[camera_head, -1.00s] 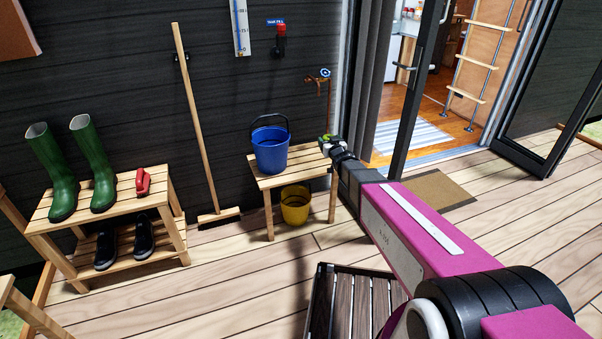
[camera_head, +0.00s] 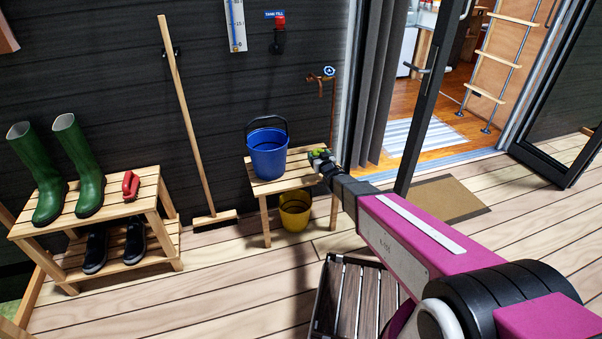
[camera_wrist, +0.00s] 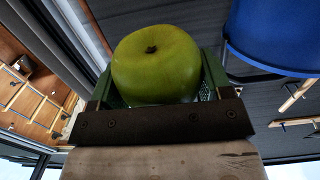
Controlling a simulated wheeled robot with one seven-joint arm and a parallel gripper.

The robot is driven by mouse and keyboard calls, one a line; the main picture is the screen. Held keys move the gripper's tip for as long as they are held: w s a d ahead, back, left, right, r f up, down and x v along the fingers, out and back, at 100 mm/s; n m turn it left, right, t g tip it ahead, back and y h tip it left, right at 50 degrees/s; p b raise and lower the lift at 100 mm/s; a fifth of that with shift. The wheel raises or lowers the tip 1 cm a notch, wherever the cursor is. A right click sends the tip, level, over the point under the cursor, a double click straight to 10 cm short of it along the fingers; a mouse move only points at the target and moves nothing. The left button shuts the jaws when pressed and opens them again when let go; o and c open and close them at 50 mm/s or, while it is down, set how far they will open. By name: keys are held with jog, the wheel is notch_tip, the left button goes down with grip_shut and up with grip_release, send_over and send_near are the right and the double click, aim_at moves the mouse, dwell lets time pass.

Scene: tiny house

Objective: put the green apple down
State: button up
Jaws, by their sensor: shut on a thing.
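The green apple (camera_wrist: 155,65) sits between the two fingers of my gripper (camera_wrist: 158,92) in the wrist view, with its stem showing. My gripper is shut on it. In the head view my gripper (camera_head: 318,156) is small, over the right part of the slatted wooden stool (camera_head: 283,183), and a bit of the green apple (camera_head: 316,152) shows at its tip. In the wrist view a strip of pale wood lies close beside the gripper's base. I cannot tell whether the apple touches the stool.
A blue bucket (camera_head: 268,158) stands on the stool's left part, left of my gripper. A yellow bucket (camera_head: 295,212) is under the stool. A broom (camera_head: 187,120) leans on the wall. A bench (camera_head: 150,190) holds green boots (camera_head: 80,165). A dark slatted crate (camera_head: 350,295) stands in front.

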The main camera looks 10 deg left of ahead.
send_over(300, 178)
notch_tip(300, 178, down, 5)
jog(key=shift+w+a+f, duration=0.1)
jog(key=shift+f, duration=1.95)
jog(key=o, duration=1)
jog(key=shift+f, duration=0.15)
jog(key=shift+s+d+r, duration=0.2)
jog(key=shift+s+d, duration=0.05)
jog(key=shift+s, duration=0.2)
jog(key=v, duration=1.1)
